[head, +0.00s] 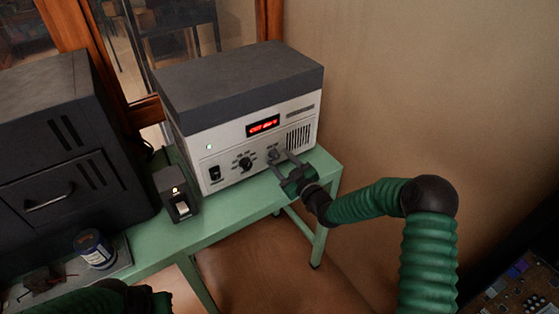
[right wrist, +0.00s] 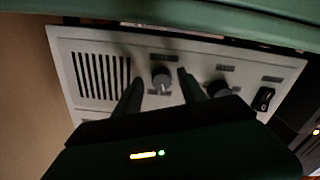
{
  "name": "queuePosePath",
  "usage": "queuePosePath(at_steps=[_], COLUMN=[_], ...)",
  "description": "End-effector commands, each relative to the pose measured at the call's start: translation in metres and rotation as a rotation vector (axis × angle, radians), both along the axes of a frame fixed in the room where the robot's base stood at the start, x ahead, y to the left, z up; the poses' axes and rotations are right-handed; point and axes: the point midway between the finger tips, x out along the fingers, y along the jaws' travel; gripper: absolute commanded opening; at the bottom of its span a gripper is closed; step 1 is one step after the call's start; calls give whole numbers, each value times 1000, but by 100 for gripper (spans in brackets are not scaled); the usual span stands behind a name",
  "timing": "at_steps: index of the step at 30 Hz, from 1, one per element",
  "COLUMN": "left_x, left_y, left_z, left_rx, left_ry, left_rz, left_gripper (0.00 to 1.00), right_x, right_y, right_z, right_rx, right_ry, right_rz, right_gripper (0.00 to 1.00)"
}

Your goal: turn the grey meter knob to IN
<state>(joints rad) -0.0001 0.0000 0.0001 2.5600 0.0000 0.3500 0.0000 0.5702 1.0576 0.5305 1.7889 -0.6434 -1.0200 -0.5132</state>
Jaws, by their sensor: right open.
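The meter (head: 240,115) is a box with a dark grey top and a pale front panel, standing on the green table. Its grey knob (head: 273,154) sits on the right part of the panel, below the red display. In the right wrist view the grey knob (right wrist: 161,80) shows between my two fingers, with a light pointer mark. My right gripper (head: 281,160) is open, its fingertips at the panel on either side of the knob. I cannot tell whether they touch it. The labels are too blurred to read. Only part of my left arm shows at the bottom left.
A black knob (head: 246,163) and a black rocker switch (head: 215,173) are left of the grey knob. A small dark switch box (head: 178,195) stands beside the meter. A large black cabinet (head: 60,140) and a blue can (head: 93,249) are further left.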

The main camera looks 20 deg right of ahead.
Motion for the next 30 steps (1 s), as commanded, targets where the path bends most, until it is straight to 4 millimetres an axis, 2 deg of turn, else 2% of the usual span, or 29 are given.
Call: queuePosePath(at_steps=[3,10,21,30], left_x=[0,0,0,0], left_y=[0,0,0,0], left_z=[-1,-1,-1,-1], left_rx=[0,0,0,0], left_ry=[0,0,0,0], left_rz=[0,0,0,0], left_gripper=[0,0,0,0], right_x=[8,8,8,8], right_y=[3,3,3,3], right_z=[0,0,0,0], right_rx=[1,1,0,10], right_ry=[0,2,1,4], right_rz=[0,1,0,0], right_gripper=[48,48,1,0])
